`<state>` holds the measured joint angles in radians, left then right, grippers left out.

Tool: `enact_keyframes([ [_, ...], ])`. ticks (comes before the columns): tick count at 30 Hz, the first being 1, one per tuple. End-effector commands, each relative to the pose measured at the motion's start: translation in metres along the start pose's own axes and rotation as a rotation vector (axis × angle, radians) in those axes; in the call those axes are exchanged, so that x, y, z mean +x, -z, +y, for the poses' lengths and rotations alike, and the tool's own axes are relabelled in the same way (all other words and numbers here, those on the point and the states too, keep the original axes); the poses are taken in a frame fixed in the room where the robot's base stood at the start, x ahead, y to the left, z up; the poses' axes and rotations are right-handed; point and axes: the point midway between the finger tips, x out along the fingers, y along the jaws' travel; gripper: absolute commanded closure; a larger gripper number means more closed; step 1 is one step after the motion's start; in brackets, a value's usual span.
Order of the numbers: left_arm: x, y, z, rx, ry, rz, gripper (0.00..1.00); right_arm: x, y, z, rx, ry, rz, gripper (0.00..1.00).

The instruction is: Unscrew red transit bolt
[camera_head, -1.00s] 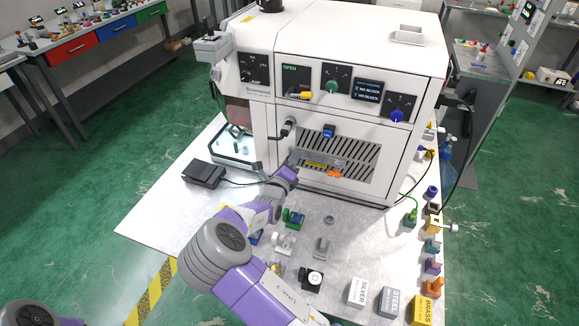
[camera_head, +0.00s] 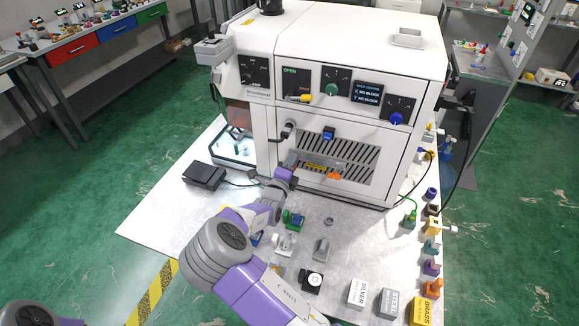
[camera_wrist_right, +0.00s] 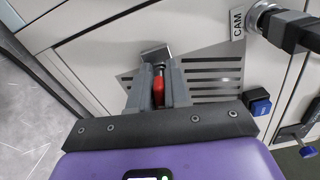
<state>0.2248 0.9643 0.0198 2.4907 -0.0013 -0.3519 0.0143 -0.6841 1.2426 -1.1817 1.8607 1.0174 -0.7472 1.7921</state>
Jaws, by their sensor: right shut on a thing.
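The red transit bolt (camera_wrist_right: 158,88) shows in the right wrist view between the two grey fingers of my right gripper (camera_wrist_right: 158,84), in front of the machine's slotted front panel (camera_wrist_right: 205,72). The fingers are shut on it. In the head view my right gripper (camera_head: 291,160) is at the left part of the lower vent panel (camera_head: 350,156) on the white machine (camera_head: 345,65); the bolt is hidden there. I cannot tell how far the bolt sits in the panel. My left gripper is out of view.
A black connector labelled CAM (camera_wrist_right: 275,20) and a blue latch (camera_wrist_right: 258,103) are to the right of the gripper. An orange part (camera_head: 334,175) is low on the panel. Small parts and labelled blocks (camera_head: 357,293) stand on the metal table. A black pedal (camera_head: 204,174) lies left.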

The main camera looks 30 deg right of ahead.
Motion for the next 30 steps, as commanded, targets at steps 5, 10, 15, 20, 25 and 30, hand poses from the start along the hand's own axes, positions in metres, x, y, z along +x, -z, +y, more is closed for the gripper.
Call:
enact_keyframes([
  [5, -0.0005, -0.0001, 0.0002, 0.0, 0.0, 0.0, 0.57, 0.0004, 0.0003, -0.0001, -0.035, 0.002, 0.0, 1.0],
  [10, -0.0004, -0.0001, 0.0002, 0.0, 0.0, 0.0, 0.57, 0.0004, 0.0003, -0.0002, -0.036, 0.002, 0.001, 1.0],
  [15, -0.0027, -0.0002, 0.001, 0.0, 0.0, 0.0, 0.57, 0.0004, 0.0002, -0.0003, -0.157, 0.002, 0.0, 1.0],
  [20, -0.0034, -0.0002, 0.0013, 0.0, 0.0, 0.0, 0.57, 0.0003, 0.0001, 0.0003, -0.228, 0.002, 0.0, 1.0],
  [25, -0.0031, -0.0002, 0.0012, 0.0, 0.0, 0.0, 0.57, 0.0004, 0.0001, 0.0003, -0.227, 0.002, 0.0, 1.0],
  [30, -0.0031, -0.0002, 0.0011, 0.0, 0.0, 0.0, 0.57, 0.0003, 0.0002, 0.0006, -0.226, 0.001, 0.0, 0.58],
])
